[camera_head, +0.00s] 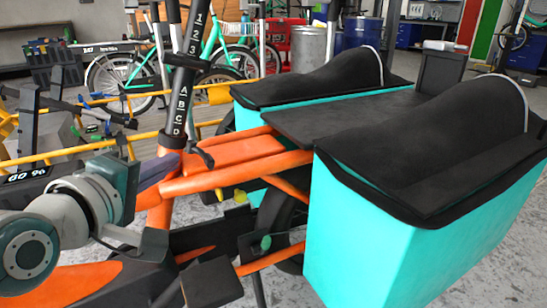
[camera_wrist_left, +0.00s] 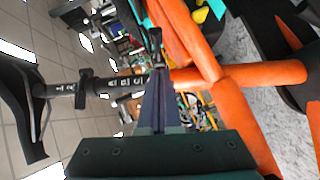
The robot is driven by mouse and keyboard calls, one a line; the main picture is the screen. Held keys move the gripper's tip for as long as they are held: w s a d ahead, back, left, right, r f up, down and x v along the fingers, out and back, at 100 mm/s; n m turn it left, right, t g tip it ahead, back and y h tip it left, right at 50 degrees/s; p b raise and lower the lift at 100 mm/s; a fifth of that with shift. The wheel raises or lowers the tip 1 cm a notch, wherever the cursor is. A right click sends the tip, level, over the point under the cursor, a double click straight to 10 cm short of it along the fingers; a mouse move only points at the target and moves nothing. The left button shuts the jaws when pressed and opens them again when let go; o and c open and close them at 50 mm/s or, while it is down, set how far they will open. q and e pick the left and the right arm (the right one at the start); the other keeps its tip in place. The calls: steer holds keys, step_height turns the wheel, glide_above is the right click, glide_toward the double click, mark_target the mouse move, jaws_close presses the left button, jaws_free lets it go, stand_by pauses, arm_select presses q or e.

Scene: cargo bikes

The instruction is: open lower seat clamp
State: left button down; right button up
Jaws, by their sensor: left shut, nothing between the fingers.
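The lower seat clamp (camera_head: 204,155) is at the base of the black seat post (camera_head: 181,105), at the top of the orange frame (camera_head: 235,150). Its dark lever sticks out beside the post. In the left wrist view the clamp (camera_wrist_left: 156,45) lies just beyond the fingertips. An upper clamp (camera_head: 184,61) sits higher on the post. My left gripper (camera_head: 176,160) is shut and empty, its fingers pointing at the post base from the left. In the wrist view its fingers (camera_wrist_left: 158,78) appear close to the clamp; whether they touch is unclear. My right gripper is not in view.
A turquoise cargo box (camera_head: 375,245) with a black cover (camera_head: 430,135) stands at the right. A yellow bike frame (camera_head: 60,150) lies behind my left arm. The saddle (camera_wrist_left: 20,110) shows in the wrist view.

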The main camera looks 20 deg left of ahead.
mark_target(206, 164)
arm_select(q)
steer(key=w+d, duration=0.1)
steer(key=w+d+f+b, duration=0.1)
steer(key=w, duration=0.1)
steer(key=shift+d+f+b, duration=0.15)
steer(key=shift+f+b, duration=0.05)
steer(key=shift+b, duration=0.1)
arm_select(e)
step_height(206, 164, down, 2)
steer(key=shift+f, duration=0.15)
arm_select(q)
steer(key=shift+w, duration=0.1)
steer(key=shift+w+d+f+p, duration=0.15)
steer(key=shift+w+d+p, duration=0.25)
steer(key=shift+w, duration=0.05)
steer(key=shift+d+f, duration=0.1)
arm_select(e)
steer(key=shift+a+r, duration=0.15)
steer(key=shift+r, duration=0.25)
